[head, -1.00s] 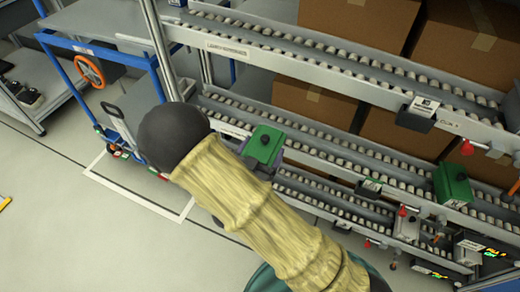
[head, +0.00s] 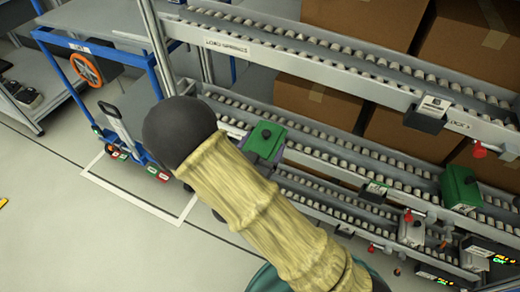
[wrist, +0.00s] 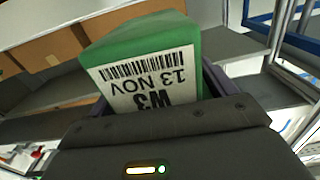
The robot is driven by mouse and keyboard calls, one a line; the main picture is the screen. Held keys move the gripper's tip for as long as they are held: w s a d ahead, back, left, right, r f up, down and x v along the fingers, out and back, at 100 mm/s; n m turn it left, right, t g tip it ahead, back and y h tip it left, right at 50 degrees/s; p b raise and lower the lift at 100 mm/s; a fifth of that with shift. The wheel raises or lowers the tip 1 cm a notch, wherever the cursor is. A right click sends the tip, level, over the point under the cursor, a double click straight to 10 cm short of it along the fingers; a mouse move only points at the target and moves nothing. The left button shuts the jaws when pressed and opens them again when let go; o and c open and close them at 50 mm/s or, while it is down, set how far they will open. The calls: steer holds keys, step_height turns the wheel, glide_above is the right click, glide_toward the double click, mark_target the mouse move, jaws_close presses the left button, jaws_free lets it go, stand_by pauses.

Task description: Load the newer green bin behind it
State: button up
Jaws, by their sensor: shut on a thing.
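A green bin (head: 266,136) is held at the end of my arm, in front of the roller rack. In the wrist view it fills the upper middle (wrist: 150,50), with a white label reading "13 NOV" and "W3" upside down. My gripper (wrist: 150,95) is shut on it; the jaws are mostly hidden by my arm in the head view. A second green bin (head: 460,188) sits on a lower roller lane at the right, apart from the held one. Its date label cannot be read here.
The roller rack (head: 340,158) has several sloping lanes, with brown cartons (head: 370,25) behind. Small tags and red-knobbed fittings (head: 479,151) line its right edges. A blue-framed cart with an orange wheel (head: 86,69) stands at the left.

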mark_target(273, 129)
steer(key=x, duration=0.4)
steer(key=shift+x, duration=5.3)
steer(key=shift+f+b, duration=1.25)
steer(key=shift+f, duration=0.15)
steer(key=shift+f, duration=0.25)
steer(key=o, duration=1.3)
steer(key=shift+f, duration=0.1)
